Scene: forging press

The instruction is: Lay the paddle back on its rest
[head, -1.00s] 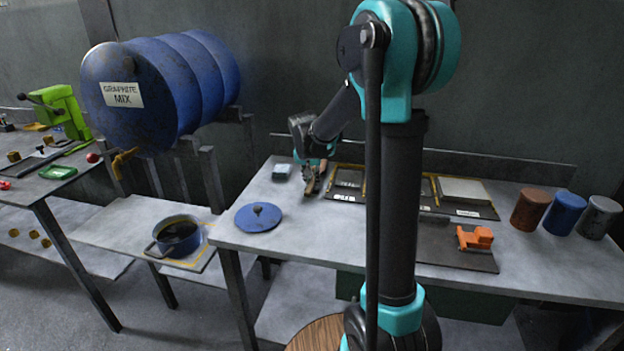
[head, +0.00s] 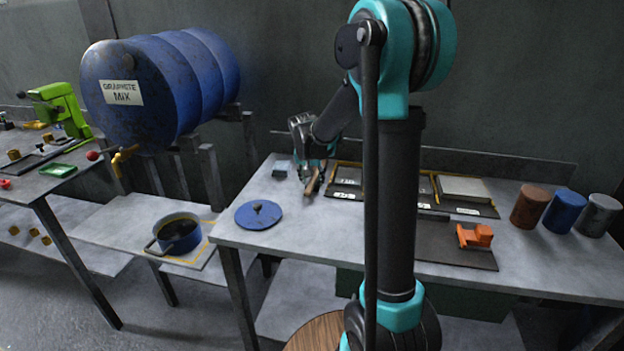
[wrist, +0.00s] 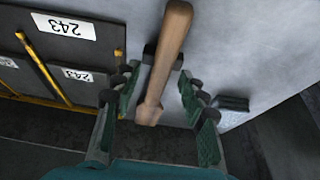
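The paddle's wooden handle (wrist: 168,50) runs lengthwise between the fingers of my gripper (wrist: 158,100) in the wrist view. The fingers stand apart, with gaps on both sides of the handle. A small dark support (wrist: 151,54) shows beside and under the handle; contact between them is hard to tell. In the head view, the handle (head: 314,181) is at the left end of the dark trays, with my gripper (head: 311,172) over it. The paddle's far end is not clearly visible.
Dark trays with yellow dividers (head: 347,178) lie right of the handle. A small grey block (head: 282,169) is to its left. A blue lid (head: 258,214) lies near the table's left edge. An orange part (head: 475,236) and several cans stand further right.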

